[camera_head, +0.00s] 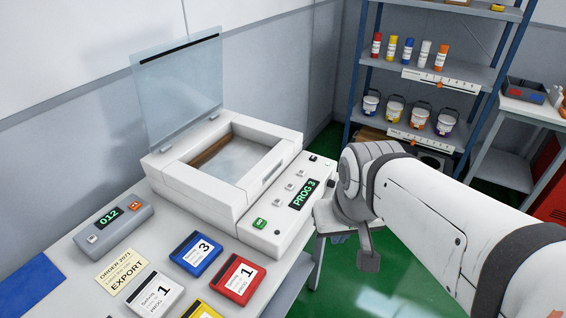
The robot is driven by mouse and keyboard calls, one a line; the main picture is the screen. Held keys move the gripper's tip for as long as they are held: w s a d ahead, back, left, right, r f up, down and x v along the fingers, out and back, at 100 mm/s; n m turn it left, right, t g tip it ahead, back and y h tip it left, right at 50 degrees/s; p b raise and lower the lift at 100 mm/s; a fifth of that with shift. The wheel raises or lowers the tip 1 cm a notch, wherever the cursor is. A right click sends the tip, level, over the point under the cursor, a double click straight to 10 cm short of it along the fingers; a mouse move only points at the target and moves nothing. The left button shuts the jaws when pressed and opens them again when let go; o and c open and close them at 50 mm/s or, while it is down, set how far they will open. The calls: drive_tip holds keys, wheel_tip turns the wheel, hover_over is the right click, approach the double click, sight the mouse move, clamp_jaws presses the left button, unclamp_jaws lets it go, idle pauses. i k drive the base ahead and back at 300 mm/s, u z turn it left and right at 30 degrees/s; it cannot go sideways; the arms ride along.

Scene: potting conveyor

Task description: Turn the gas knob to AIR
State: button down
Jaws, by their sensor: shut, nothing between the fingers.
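A white machine (169,190) with a raised clear lid (182,88) stands on the grey bench at left. Its front panel has a display reading PROG 3 (304,194), several small buttons and a green button (260,223). A small dark part (331,183) shows at its right end, beside my wrist; I cannot tell whether it is the gas knob. No AIR marking is readable. My gripper (368,262) points down from the wrist, right of the machine and apart from it. Its fingers look shut and empty, partly hidden by my arm.
On the bench are a grey counter box (112,226) reading 012, an EXPORT order card (122,268), and blue, red, white and yellow cartridges. A blue shelf rack (432,68) with tubes and buckets stands behind. Green floor (400,290) is open below my arm.

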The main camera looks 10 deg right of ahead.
sight(331, 183)
drive_tip(key=z, duration=0.35)
drive_tip(key=k, duration=1.25)
drive_tip(key=z, duration=0.3)
drive_tip(key=i, duration=1.55)
drive_tip(key=z, duration=0.5)
